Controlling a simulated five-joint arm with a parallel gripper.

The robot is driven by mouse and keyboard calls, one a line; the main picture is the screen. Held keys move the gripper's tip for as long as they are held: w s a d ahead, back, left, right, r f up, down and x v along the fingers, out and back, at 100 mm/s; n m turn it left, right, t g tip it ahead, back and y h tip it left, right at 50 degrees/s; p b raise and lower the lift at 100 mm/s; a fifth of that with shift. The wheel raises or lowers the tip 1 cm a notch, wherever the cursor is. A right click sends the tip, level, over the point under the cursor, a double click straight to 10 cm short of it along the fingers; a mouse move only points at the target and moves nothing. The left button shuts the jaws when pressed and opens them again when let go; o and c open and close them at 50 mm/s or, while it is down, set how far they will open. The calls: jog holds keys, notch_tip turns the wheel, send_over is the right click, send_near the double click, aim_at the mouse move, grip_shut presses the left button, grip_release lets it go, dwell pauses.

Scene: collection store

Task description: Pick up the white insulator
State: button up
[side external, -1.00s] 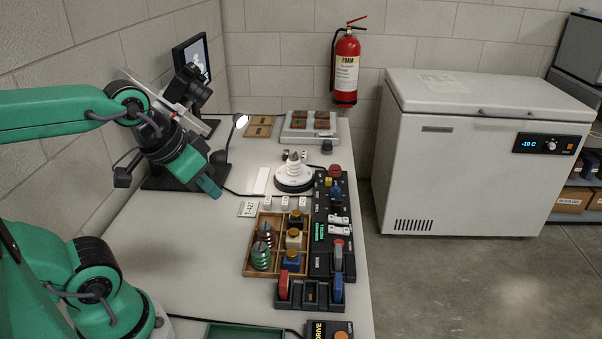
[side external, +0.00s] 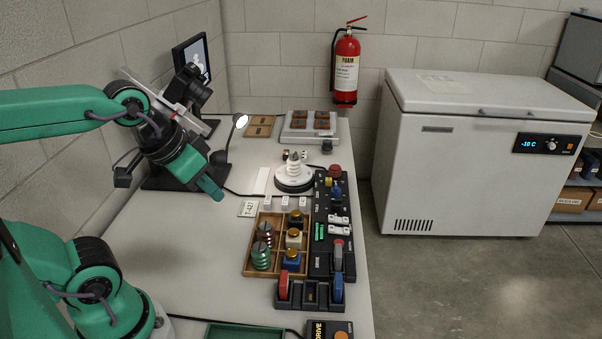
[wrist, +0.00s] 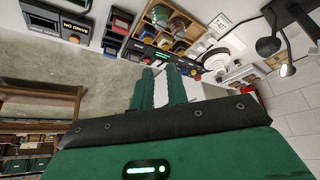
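The white insulator (side external: 294,166), ribbed with a grey tip, stands upright on a round white stand with a dark base (side external: 294,184) near the middle of the bench in the side external view. My gripper (side external: 217,194) is in the air to the left of it, angled down and clearly apart from it. In the wrist view a narrow gap shows between the fingers of my gripper (wrist: 160,75), with nothing held.
A wooden tray (side external: 247,268) with green and brown ribbed insulators and several capped blocks sits nearer. A black control panel (side external: 322,262) runs along the bench's right edge. A desk lamp (side external: 241,121) and a monitor (side external: 192,56) stand behind my gripper.

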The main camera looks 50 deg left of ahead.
jog(key=o, duration=1)
